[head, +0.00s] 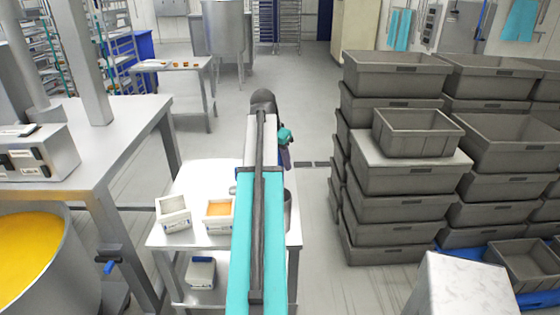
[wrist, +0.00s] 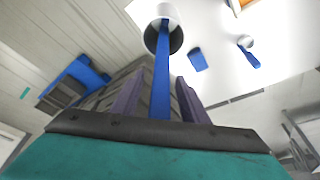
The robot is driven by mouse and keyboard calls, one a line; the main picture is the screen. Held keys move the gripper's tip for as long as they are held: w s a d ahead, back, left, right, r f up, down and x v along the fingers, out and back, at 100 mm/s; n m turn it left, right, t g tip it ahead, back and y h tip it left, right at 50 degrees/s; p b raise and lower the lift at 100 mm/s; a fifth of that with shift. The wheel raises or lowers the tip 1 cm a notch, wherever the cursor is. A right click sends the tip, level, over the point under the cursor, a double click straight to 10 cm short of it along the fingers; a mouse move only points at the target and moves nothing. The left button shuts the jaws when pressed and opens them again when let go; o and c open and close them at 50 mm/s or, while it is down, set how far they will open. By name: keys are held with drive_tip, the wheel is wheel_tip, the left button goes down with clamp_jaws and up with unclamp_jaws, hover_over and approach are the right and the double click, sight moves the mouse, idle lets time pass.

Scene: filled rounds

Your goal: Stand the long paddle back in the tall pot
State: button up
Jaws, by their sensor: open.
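The long blue paddle (wrist: 162,80) stands in the tall pot (wrist: 168,13) in the wrist view. One end is inside the pot's dark mouth, and its shaft runs up toward the wrist camera. My gripper (wrist: 157,92) is open, with one finger on each side of the shaft and gaps showing between. The shaft's near end is hidden by the gripper body. In the head view my gripper (head: 285,158) is over the steel table, and the pot (head: 288,208) is mostly hidden behind my arm.
The steel table (head: 200,182) holds a white box (head: 173,213) and a box with orange contents (head: 218,209). A blue-handled tool (wrist: 248,52) and a small blue object (wrist: 198,61) lie near the pot. Stacked grey crates (head: 395,180) stand right, with clear floor between.

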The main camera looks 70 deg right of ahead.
drive_tip(key=b+v, duration=0.4)
drive_tip(key=v, duration=0.9)
drive_tip(key=shift+r, duration=0.4)
idle(0.9)
